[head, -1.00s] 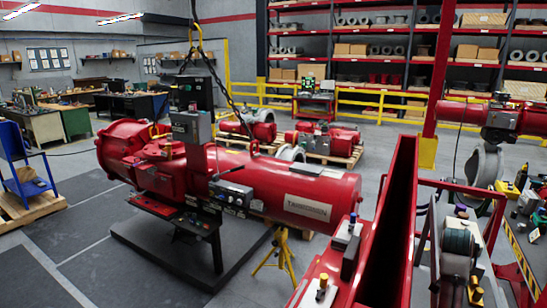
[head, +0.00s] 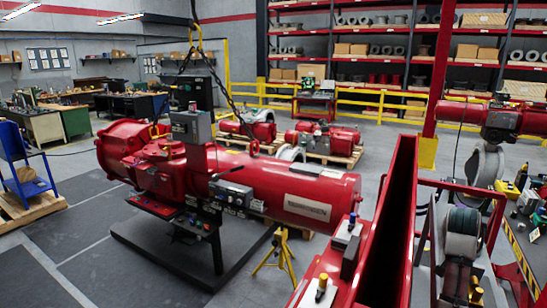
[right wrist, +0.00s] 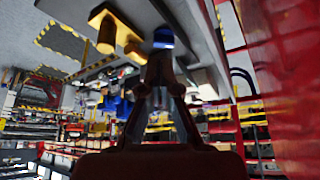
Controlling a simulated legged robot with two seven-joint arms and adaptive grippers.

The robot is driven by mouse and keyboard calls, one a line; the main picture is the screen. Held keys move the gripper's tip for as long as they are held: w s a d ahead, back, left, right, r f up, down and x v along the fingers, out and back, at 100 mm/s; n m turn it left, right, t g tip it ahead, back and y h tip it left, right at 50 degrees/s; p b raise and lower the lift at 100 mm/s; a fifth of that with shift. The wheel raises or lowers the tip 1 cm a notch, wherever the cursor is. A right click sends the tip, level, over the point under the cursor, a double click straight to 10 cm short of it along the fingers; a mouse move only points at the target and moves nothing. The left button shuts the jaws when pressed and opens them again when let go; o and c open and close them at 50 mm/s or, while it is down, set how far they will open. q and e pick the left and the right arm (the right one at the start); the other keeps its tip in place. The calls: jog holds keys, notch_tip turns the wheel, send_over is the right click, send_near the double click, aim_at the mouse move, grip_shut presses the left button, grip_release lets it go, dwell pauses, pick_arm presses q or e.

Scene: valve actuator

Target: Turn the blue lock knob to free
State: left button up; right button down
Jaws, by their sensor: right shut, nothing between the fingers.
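The blue lock knob (right wrist: 163,38) shows in the right wrist view, on a pale grey panel (right wrist: 190,58). My right gripper (right wrist: 160,66) points at it with its fingers shut and empty. The fingertips overlap the knob's lower edge in this view; I cannot tell whether they touch it. In the head view my grey right arm stands in front of that panel at the lower right and hides the knob and the fingertips. My left gripper is not in view.
Yellow fittings (right wrist: 107,30) stand left of the knob on the panel. A red surface (right wrist: 285,90) rises close on the right. In the head view a red upright trough (head: 388,225) stands left of my arm. The large red actuator (head: 230,175) lies further left.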

jog(key=f, duration=0.1)
jog(key=w+f, duration=0.1)
jog(key=f, duration=0.1)
jog(key=f+b, duration=0.1)
jog(key=f, duration=0.1)
jog(key=shift+w+a, duration=0.3)
jog(key=shift+a, duration=0.1)
jog(key=shift+d+f, duration=0.1)
jog(key=shift+f, duration=0.45)
jog(key=shift+w+d+p, duration=0.1)
jog(key=shift+d+p, duration=0.35)
jog(key=shift+p, duration=0.05)
dwell(0.9)
jog(key=shift+s+d+r, duration=0.1)
jog(key=shift+s+d, duration=0.1)
jog(key=shift+s, duration=0.15)
